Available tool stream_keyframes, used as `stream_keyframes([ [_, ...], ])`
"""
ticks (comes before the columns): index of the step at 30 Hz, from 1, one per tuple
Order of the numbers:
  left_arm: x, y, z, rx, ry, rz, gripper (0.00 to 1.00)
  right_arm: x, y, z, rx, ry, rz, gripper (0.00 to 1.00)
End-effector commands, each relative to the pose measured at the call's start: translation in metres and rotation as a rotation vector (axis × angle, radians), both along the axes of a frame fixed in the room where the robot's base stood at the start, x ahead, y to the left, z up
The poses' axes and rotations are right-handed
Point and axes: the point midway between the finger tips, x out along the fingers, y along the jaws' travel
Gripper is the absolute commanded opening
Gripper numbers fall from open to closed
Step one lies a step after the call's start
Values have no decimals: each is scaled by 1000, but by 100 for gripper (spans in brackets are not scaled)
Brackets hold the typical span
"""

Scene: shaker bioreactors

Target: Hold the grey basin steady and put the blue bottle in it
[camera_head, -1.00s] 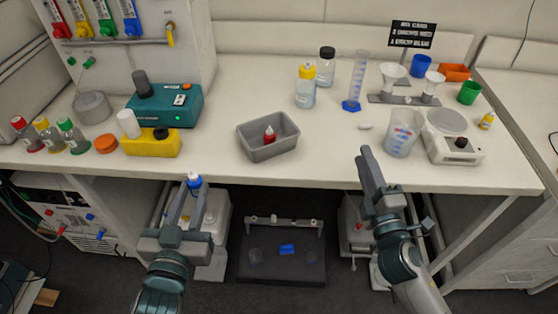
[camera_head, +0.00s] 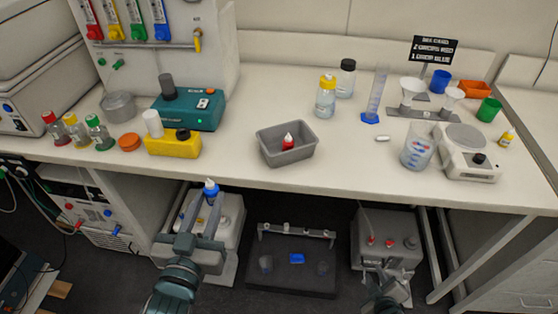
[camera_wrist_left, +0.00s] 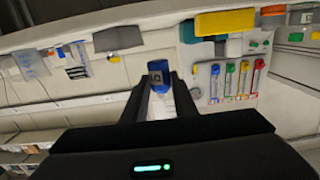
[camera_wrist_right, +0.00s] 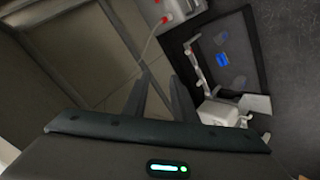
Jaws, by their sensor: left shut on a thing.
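My left gripper (camera_head: 207,208) is shut on the blue bottle (camera_head: 211,185), in front of the bench edge, left of and below the basin. The bottle also shows between the fingers in the left wrist view (camera_wrist_left: 158,68). My right gripper is low at the bottom of the head view (camera_head: 380,276), away from the basin. In the right wrist view its fingers (camera_wrist_right: 160,85) are apart with nothing between them.
A yellow block (camera_head: 173,146) and a teal device (camera_head: 188,110) stand left of the basin. A beaker (camera_head: 418,150) and a balance (camera_head: 470,160) stand to its right. The bench front between basin and beaker is clear. A dark platform (camera_head: 290,280) lies under the bench.

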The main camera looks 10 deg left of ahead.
Motion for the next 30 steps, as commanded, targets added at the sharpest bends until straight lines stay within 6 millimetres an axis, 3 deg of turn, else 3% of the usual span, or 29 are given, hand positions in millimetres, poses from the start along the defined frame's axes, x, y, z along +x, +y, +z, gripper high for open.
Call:
stream_keyframes([
  [1, 0, 0, 0, -1, 0, 0, 7, -15, -3, -29, 21, 52, -19, 25],
  [6, 0, 0, 0, 1, -1, 1, 7, -69, -9, -114, 102, 209, -94, 25],
  [11, 0, 0, 0, 0, -1, 0, 7, -134, -14, -183, 174, 352, -179, 25],
  [15, 0, 0, 0, -1, -1, 0, 7, -199, -17, -235, 230, 472, -266, 25],
  [21, 0, 0, 1, 0, -2, 0, 7, -301, -17, -290, 301, 634, -406, 25],
  [24, 0, 0, 1, -1, -2, 0, 7, -349, -16, -308, 326, 701, -472, 25],
  [27, 0, 0, 1, 0, -2, 0, 7, -387, -16, -319, 344, 753, -529, 25],
  [30, 0, 0, 1, 1, -3, 0, 7, -414, -14, -325, 356, 787, -568, 25],
])
